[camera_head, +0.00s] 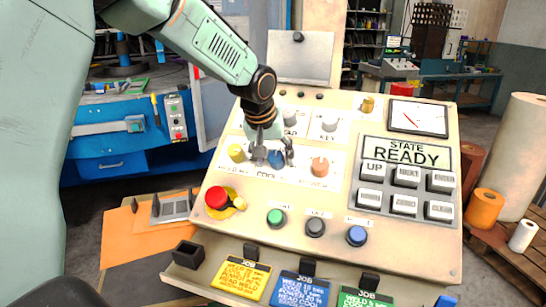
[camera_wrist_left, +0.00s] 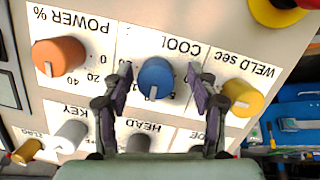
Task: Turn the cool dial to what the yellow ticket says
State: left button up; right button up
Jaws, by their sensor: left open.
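The cool dial is a blue knob (camera_head: 276,158) on the sloped cream panel. In the left wrist view the blue knob (camera_wrist_left: 156,77) sits under the label COOL, its pale pointer line toward the bottom of the picture. My left gripper (camera_head: 273,154) is open at the knob, one finger on each side. In the left wrist view the fingers (camera_wrist_left: 158,90) show gaps to the knob; I cannot tell how deep they reach around it. The yellow ticket (camera_head: 241,278) hangs under a black clip at the panel's lower front; its small lines are too blurred to read surely.
A yellow dial (camera_wrist_left: 240,97) and an orange dial (camera_wrist_left: 60,56) flank the blue one. A red stop button (camera_head: 215,197) and a key stand in front. Blue (camera_head: 299,289) and green tickets hang beside the yellow one. A screen (camera_head: 405,154) reads STATE READY.

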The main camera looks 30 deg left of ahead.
pick_arm(q)
jog(key=shift+w+d, duration=0.15)
jog(key=shift+d, duration=0.2)
jog(key=shift+c, duration=1.1)
jog(key=shift+w, duration=0.1)
jog(key=shift+c, duration=0.9)
jog(key=shift+a+f, duration=0.15)
jog(key=shift+a, duration=0.1)
jog(key=shift+c, duration=1.3)
jog(key=c, duration=0.5)
